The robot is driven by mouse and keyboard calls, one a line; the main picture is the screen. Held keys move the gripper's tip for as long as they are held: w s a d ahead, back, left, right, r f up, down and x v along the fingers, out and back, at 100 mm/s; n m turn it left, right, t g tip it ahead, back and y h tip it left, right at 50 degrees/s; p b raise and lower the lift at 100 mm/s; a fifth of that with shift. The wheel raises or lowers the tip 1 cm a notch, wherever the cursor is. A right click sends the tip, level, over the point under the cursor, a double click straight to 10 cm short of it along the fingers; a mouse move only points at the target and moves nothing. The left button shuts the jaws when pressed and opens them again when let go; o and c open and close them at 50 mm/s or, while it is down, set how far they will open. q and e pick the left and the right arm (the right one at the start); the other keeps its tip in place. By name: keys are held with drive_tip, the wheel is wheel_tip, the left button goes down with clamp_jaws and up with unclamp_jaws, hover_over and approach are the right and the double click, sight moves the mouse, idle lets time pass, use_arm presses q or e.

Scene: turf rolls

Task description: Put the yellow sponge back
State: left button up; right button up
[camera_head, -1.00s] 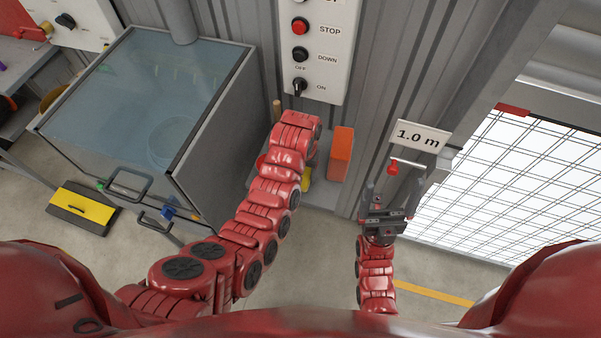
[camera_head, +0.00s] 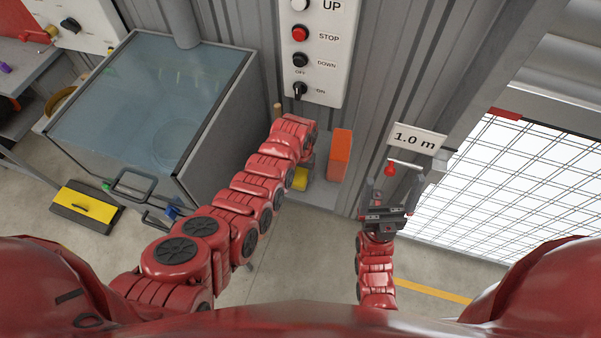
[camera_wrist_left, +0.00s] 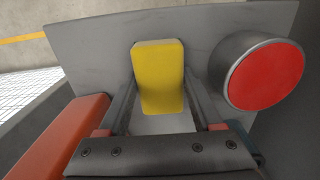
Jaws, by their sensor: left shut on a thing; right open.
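The yellow sponge (camera_wrist_left: 158,75) is between the two fingers of my left gripper (camera_wrist_left: 158,95), which is shut on it. A grey shelf plate (camera_wrist_left: 85,38) lies behind the sponge; I cannot tell whether they touch. In the head view a small part of the sponge (camera_head: 301,181) shows beside my left arm, over the grey shelf (camera_head: 320,196). My arm hides most of the left gripper there. My right gripper (camera_head: 390,186) is open and empty, pointing up in front of the wall below the "1.0 m" sign.
An orange block (camera_head: 340,155) stands upright at the shelf's right; it also shows in the wrist view (camera_wrist_left: 80,130). A red-faced grey cylinder (camera_wrist_left: 265,75) is right of the sponge. A glass-topped cabinet (camera_head: 150,100) stands left. A switch panel (camera_head: 318,60) is above.

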use_arm(q)
drive_tip(key=shift+f, duration=0.15)
drive_tip(key=o, duration=1.4)
drive_tip(key=shift+o, duration=0.2)
